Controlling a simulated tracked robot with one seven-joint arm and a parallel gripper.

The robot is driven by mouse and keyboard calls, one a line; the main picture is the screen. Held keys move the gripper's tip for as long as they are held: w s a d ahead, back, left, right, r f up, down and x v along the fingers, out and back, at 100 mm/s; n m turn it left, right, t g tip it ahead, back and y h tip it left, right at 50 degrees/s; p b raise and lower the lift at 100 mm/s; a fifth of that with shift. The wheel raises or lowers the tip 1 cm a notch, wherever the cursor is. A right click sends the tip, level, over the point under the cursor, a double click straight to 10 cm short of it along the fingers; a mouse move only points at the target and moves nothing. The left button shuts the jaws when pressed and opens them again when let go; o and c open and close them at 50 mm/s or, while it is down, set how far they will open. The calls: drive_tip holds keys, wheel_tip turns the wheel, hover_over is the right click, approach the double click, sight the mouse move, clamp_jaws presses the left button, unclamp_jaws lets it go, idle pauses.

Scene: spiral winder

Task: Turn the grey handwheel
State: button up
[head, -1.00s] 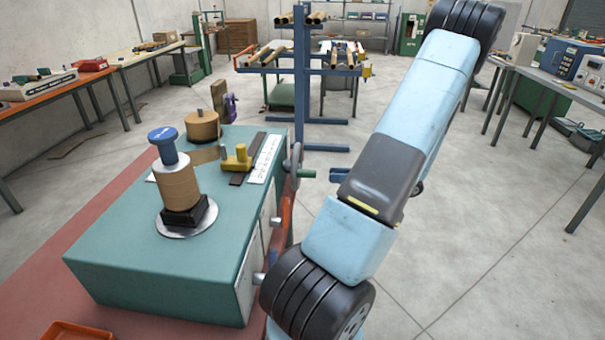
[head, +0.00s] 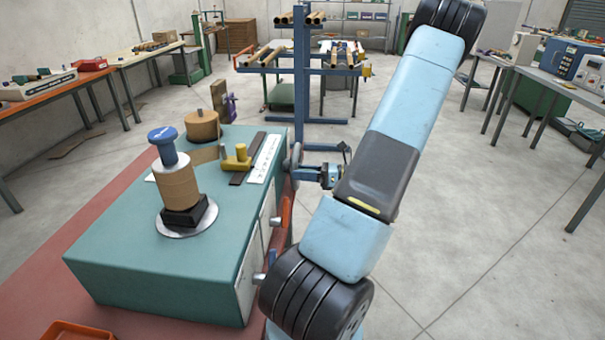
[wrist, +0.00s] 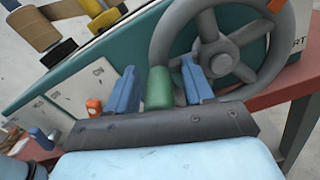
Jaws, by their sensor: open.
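The grey handwheel (wrist: 219,51) fills the upper right of the wrist view, with several spokes and a hub. Its green handle (wrist: 159,89) stands at the near left part of the rim. My gripper (wrist: 158,68) is open, one blue finger on each side of the handle. The right finger is very close to the handle; I cannot tell if it touches. In the head view the handwheel (head: 294,163) shows edge-on at the right side of the teal machine, and my gripper (head: 310,174) is right beside it. The green handle is hidden there.
The teal machine (head: 150,262) carries a brown roll stack (head: 177,186) and a yellow part (head: 237,158). A blue rack (head: 302,75) stands behind. The floor to the right is open.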

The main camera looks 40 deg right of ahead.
clamp_jaws()
idle(0.3)
drive_tip(key=shift+f, duration=0.15)
idle(0.3)
